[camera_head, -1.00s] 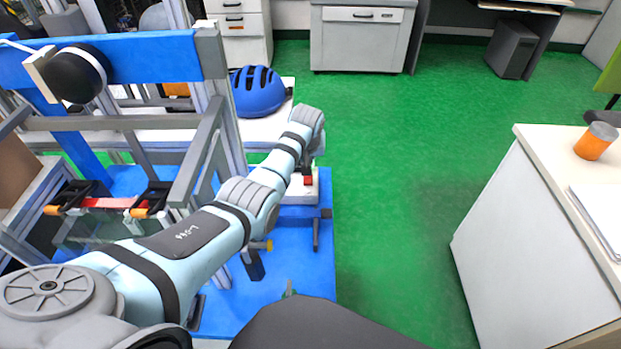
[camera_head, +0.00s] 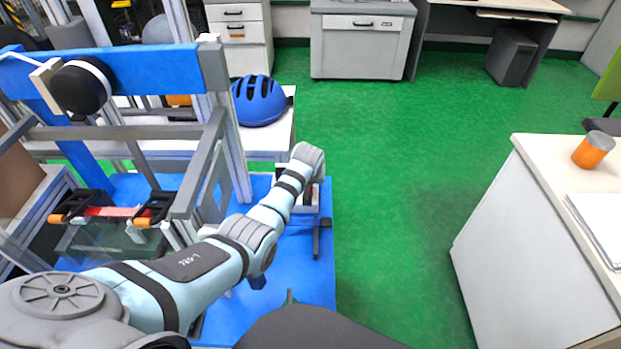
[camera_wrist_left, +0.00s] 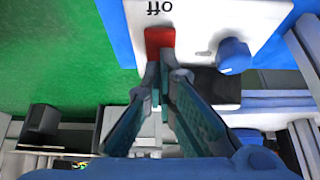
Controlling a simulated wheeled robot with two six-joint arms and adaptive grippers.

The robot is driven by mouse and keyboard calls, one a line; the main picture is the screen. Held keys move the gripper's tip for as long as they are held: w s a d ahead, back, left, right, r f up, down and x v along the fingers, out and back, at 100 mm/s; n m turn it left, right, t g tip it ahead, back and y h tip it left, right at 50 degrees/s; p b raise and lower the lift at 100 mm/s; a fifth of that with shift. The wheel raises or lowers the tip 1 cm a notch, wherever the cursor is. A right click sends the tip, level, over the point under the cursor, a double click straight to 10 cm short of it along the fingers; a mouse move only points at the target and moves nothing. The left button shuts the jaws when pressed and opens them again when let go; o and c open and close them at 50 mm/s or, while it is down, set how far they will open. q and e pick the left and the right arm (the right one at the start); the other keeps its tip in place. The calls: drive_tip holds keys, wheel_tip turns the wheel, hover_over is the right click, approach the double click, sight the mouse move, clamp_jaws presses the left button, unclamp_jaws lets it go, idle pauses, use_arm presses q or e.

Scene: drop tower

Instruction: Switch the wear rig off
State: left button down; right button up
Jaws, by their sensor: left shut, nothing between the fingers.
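The wear rig's control box (camera_wrist_left: 200,12) is pale, with a red switch (camera_wrist_left: 160,38), a blue knob (camera_wrist_left: 233,56) and the word "off", upside down in the left wrist view. My left gripper (camera_wrist_left: 160,72) is shut and empty, its tips right at the edge of the red switch. I cannot tell whether they touch it. In the head view my left wrist hides the gripper and the switch, and only part of the box (camera_head: 310,198) shows. My right gripper is not in view.
The grey and blue frame of the drop tower (camera_head: 140,72) stands at the left, close to my left arm. A blue helmet (camera_head: 258,102) sits on a white table behind. A white counter (camera_head: 535,230) with an orange can (camera_head: 593,150) is at the right. Green floor is clear between.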

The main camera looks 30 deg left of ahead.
use_arm(q)
drive_tip(key=shift+w+a+f+b, duration=0.1)
drive_tip(key=shift+w+a+b, duration=0.1)
drive_tip(key=shift+w+b, duration=0.35)
drive_tip(key=shift+w+a+b, duration=0.15)
drive_tip(key=shift+w+b, duration=0.05)
drive_tip(key=shift+b, duration=0.25)
drive_tip(key=shift+r, duration=0.2)
